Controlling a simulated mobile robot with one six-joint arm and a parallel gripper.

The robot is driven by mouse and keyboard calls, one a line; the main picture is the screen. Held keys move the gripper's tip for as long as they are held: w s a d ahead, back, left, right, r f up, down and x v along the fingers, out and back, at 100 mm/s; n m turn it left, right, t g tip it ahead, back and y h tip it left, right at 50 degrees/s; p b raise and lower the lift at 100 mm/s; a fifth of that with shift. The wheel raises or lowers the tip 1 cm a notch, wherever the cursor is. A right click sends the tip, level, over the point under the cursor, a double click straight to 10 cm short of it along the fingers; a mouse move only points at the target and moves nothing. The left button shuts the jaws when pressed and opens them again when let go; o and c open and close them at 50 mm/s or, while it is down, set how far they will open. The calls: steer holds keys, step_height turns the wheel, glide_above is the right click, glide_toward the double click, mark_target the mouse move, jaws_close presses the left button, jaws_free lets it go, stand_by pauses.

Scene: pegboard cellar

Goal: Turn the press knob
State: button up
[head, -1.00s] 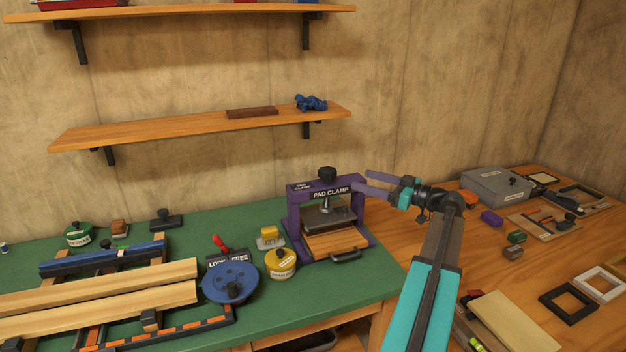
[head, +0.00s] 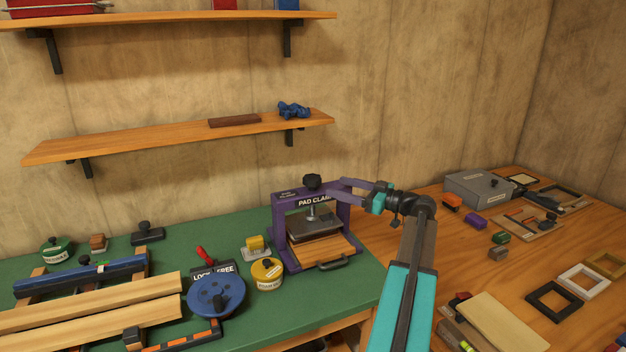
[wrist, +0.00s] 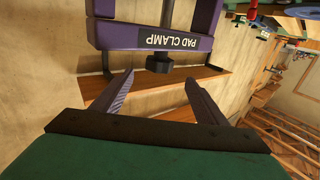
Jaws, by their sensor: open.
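The purple press labelled PAD CLAMP (head: 279,240) stands on the green mat, and its frame also shows in the wrist view (wrist: 110,38). The dark press knob (head: 313,182) sits on top of its crossbar. In the wrist view the knob (wrist: 159,64) lies ahead of the fingers, roughly midway between them. My gripper (head: 340,184) is beside the knob, on its right in the head view. In the wrist view my gripper (wrist: 161,84) has its purple fingers spread apart with nothing between them. I cannot tell whether the fingertips reach around the knob.
A blue round turntable (head: 216,296), a yellow tin (head: 266,275) and a yellow block (head: 255,243) stand left of the press. A wooden shelf (head: 170,137) is on the wall above. A grey box (head: 478,189) and several frames lie on the right table.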

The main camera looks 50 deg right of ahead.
mark_target(313, 177)
steer(key=p+x, duration=0.2)
steer(key=x, duration=0.9)
steer(key=shift+s, duration=0.1)
steer(key=c, duration=0.9)
steer(key=shift+d, duration=0.5)
steer(key=shift+c, duration=0.8)
steer(key=shift+a+r, duration=0.1)
steer(key=shift+a, duration=0.25)
steer(key=shift+a+f+m+h+b, duration=0.25)
steer(key=shift+m+h+b, duration=0.15)
steer(key=shift+h+b, duration=0.35)
